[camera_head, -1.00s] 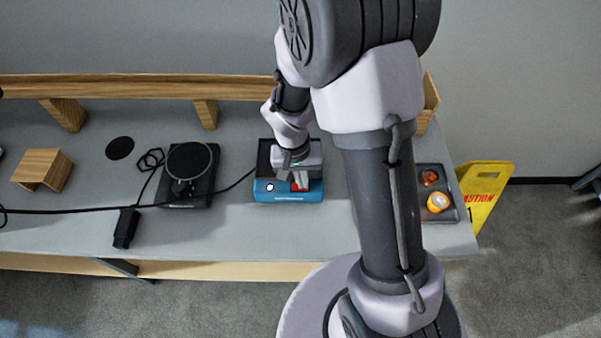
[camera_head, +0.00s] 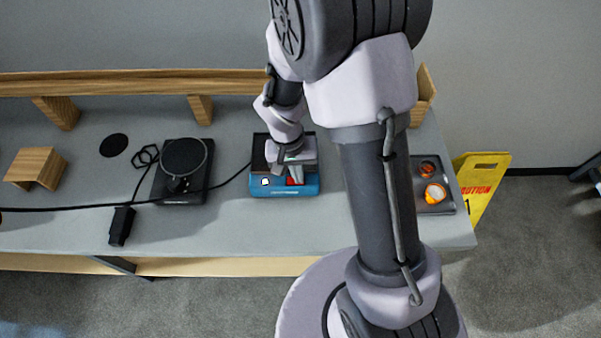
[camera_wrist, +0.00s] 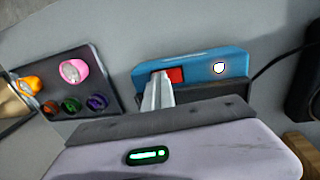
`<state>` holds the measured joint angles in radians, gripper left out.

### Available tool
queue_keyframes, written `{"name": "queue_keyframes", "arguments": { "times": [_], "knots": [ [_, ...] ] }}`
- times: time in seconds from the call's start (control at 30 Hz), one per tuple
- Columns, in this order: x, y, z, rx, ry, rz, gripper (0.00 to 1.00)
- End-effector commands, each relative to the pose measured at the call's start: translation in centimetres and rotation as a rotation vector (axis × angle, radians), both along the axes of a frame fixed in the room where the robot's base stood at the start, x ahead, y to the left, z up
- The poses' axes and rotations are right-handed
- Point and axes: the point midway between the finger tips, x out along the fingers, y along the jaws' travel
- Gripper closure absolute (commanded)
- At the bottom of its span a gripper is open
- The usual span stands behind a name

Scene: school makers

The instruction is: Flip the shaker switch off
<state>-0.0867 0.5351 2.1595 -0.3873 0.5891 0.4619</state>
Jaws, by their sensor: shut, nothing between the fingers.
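The shaker (camera_head: 284,191) is a blue and black box on the grey bench. In the wrist view its blue front (camera_wrist: 206,72) carries a red rocker switch (camera_wrist: 175,76) and a round white knob or dial (camera_wrist: 219,68). The red switch also shows in the head view (camera_head: 291,182). My gripper (camera_head: 299,176) is shut and empty, pointing down at the switch. In the wrist view its fingertips (camera_wrist: 158,82) overlap the left part of the red switch. I cannot tell whether they touch it. The fingers hide part of the switch, so its position is unclear.
A dark round-plate device (camera_head: 184,165) with a cable stands left of the shaker. A grey tray (camera_head: 437,208) with several colourful round items lies to the right, seen also in the wrist view (camera_wrist: 98,72). A wooden rail (camera_head: 130,85) runs along the back.

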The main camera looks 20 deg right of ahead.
Motion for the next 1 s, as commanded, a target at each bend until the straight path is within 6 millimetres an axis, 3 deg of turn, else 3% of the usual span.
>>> {"name": "queue_keyframes", "arguments": {
  "times": [0.47, 1.0],
  "knots": [
    [0.2, 0.8, 0.4, 0.002, 0.0, 0.001, 1.0],
    [1.4, 1.8, 12.0, 0.004, -0.002, 0.001, 1.0]
  ]
}}
